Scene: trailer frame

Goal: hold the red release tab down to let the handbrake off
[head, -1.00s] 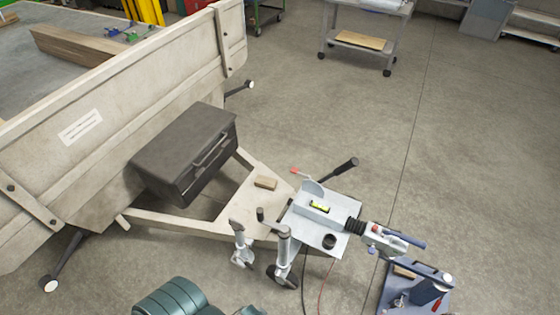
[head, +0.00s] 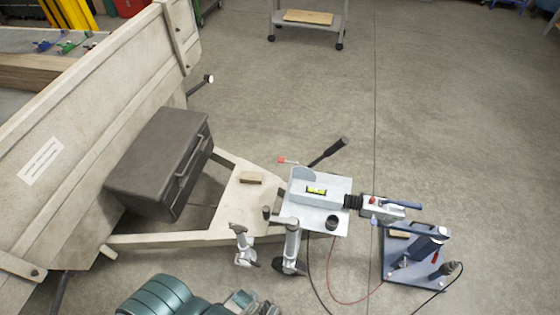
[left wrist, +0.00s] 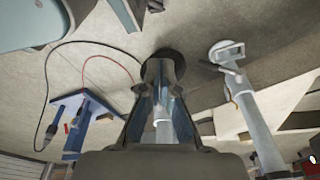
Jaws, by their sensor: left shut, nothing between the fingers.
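The handbrake lever (head: 327,152) rises from the drawbar plate, with a dark grip pointing up and to the right. The small red release tab (head: 284,160) sits on a thin stem left of the lever. My left gripper (head: 252,303) is at the bottom edge of the head view, partly cut off, well below and apart from the lever and tab. In the left wrist view its fingers (left wrist: 163,75) come together, shut and empty. The lever and tab cannot be made out there. My right gripper is in neither view.
The jockey wheel post (head: 291,245) and a second grey clamp post (head: 241,243) stand between my left gripper and the plate (head: 335,190). A blue stand (head: 410,270) is at right, with cables on the floor. A dark toolbox (head: 160,160) is at left. Open floor lies behind the lever.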

